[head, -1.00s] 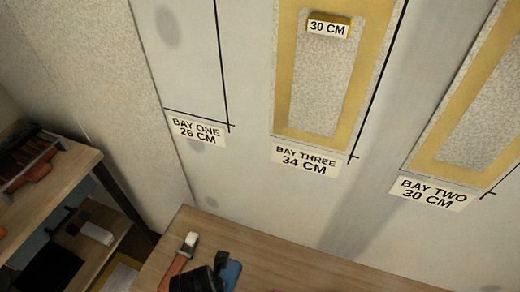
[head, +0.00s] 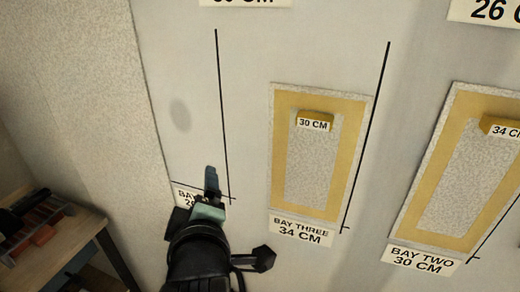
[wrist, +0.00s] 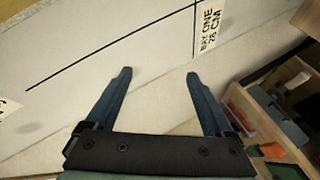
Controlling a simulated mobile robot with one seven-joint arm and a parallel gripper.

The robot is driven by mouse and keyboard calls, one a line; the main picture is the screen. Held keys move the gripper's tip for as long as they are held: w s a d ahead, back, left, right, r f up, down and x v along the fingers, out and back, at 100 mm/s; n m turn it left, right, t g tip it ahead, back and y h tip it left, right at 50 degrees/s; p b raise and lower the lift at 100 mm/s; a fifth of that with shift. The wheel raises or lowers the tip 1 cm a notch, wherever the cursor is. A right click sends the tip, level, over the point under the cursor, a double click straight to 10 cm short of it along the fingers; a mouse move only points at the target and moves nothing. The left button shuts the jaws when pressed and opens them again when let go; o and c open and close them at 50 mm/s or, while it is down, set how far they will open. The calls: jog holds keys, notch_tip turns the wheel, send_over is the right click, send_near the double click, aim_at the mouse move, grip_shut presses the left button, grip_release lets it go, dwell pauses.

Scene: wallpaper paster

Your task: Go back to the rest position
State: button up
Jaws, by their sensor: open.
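My gripper (head: 211,182) is raised in front of the wall at the Bay One label (head: 186,198), which it partly covers in the head view. In the wrist view my gripper (wrist: 153,75) has its two dark fingers spread apart, with nothing between them but pale wall and floor-like surface behind. The Bay One label also shows in the wrist view (wrist: 209,28), beyond the right finger. No rest position is marked in either view.
A wallpaper panel with a 30 CM tag (head: 313,123) hangs above the Bay Three label (head: 301,230). Another panel with a 34 CM tag (head: 504,130) hangs above the Bay Two label (head: 422,260). A wooden shelf unit (head: 66,240) with tools stands at lower left.

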jog(key=s+d+r+m+t+h+p, duration=0.1)
jog(key=d+r+m+t, duration=0.25)
jog(key=r, duration=0.65)
jog(key=s+d+r+m+t+p, duration=0.1)
jog(key=d+r+m+t, duration=0.2)
jog(key=r, duration=0.8)
jog(key=s+d+r+m+t+h, duration=0.1)
jog(key=s+r+m+t, duration=0.2)
jog(key=r, duration=0.5)
jog(key=s+d+r+m+t+h+p, duration=0.1)
jog(key=s+d+r+m+t, duration=0.1)
jog(key=s+r+m, duration=0.3)
notch_tip(320, 180, up, 4)
jog(key=shift+s+r+t, duration=0.2)
jog(key=shift+s+t, duration=0.65)
jog(key=shift+s, duration=0.35)
